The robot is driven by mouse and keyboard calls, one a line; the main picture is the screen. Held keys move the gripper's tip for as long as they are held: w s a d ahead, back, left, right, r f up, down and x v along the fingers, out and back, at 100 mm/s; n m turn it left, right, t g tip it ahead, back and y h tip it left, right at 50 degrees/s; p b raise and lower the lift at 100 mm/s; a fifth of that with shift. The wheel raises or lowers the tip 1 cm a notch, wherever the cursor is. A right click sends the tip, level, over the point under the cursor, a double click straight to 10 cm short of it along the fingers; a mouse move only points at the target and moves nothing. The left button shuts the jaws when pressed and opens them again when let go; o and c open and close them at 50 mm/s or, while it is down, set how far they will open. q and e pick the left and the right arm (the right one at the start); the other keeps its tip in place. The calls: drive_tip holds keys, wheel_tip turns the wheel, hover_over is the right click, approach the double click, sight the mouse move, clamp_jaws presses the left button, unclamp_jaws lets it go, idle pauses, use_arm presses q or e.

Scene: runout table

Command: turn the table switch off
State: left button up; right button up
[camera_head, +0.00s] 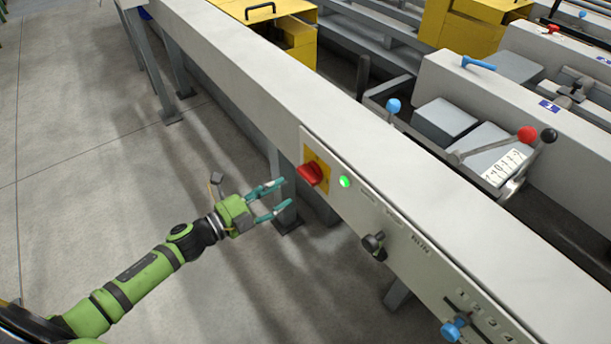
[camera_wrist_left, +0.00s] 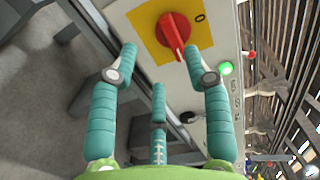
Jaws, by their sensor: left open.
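The table switch is a red rotary knob (camera_head: 311,173) on a yellow plate (camera_head: 318,161), on the side panel of the long grey table. In the left wrist view the red knob (camera_wrist_left: 174,32) sits at the top, ahead of and between the fingertips. A green light (camera_head: 345,181) glows beside it; it also shows in the left wrist view (camera_wrist_left: 226,68). My left gripper (camera_head: 285,193) is open and empty, with its teal fingers pointing at the knob from a short distance. It appears in the left wrist view (camera_wrist_left: 160,65) too. My right gripper is not in view.
Along the panel to the right are a black knob (camera_head: 374,244) and a blue-knobbed lever (camera_head: 453,328). Behind the table are levers with a red ball (camera_head: 527,134) and a blue ball (camera_head: 393,105). The floor (camera_head: 90,170) left of the table is clear.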

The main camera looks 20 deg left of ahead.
sight(310, 174)
use_arm(q)
drive_tip(key=shift+w+d+r+m, duration=0.2)
drive_tip(key=shift+d+r, duration=0.15)
drive_tip(key=shift+d, duration=0.1)
drive_tip(key=shift+w+d+r+m, duration=0.2)
drive_tip(key=shift+d+r, duration=0.1)
drive_tip(key=shift+d, duration=0.1)
drive_tip(key=x, duration=0.5)
drive_tip(key=shift+w+d+f, duration=0.1)
drive_tip(key=shift+w+d, duration=0.15)
drive_tip(key=shift+c, duration=0.4)
clamp_jaws()
